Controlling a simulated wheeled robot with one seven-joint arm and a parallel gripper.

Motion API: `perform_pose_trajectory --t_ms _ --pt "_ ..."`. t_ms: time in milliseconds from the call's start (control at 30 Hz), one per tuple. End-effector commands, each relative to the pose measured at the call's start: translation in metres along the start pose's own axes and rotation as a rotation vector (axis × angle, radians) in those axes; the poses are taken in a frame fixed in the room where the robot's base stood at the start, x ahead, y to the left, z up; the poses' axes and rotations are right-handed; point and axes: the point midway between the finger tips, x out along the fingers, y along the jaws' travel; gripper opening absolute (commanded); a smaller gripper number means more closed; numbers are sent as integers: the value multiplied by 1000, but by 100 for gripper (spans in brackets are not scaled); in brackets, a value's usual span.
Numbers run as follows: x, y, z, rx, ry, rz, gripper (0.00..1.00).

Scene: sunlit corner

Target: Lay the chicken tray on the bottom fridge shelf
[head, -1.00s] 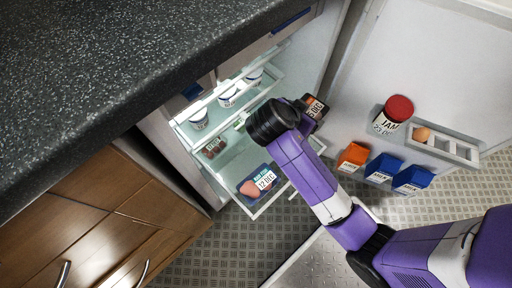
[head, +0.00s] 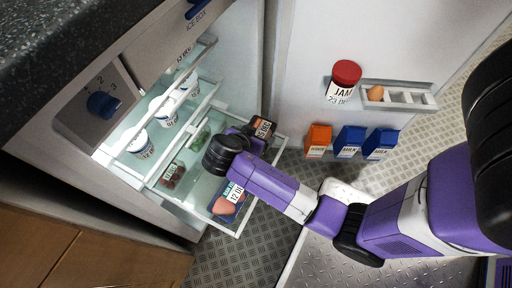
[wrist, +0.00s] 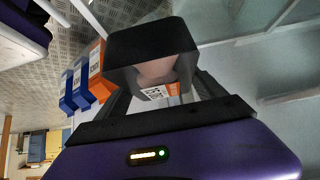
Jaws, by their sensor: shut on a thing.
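My gripper (wrist: 160,88) is shut on a black tray with pale pink meat and an orange and white label, which I take for the chicken tray (wrist: 150,42). In the head view the chicken tray (head: 264,127) shows just beyond my wrist, over the right part of the fridge's bottom shelf (head: 243,222). My wrist hides most of the gripper there. I cannot tell whether the tray touches the shelf.
On the bottom shelf are a blue tray with a pink piece (head: 225,205), a dark red pack (head: 172,174) and something green (head: 201,140). White tubs (head: 140,143) stand on the shelf above. The open door holds a jam jar (head: 343,83), an egg rack (head: 400,96) and cartons (head: 349,141).

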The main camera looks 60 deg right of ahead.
Motion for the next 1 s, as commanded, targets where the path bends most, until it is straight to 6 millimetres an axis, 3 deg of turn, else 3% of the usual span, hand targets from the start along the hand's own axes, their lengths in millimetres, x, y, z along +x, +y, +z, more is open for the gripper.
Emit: perform_pose_trajectory --t_ms 533,933,967,1000 --pt "42 0 42 0 1 -1 18" --pt "45 0 45 1 1 -1 18" --pt "46 0 45 0 0 0 82" --pt "45 0 45 0 0 0 89"
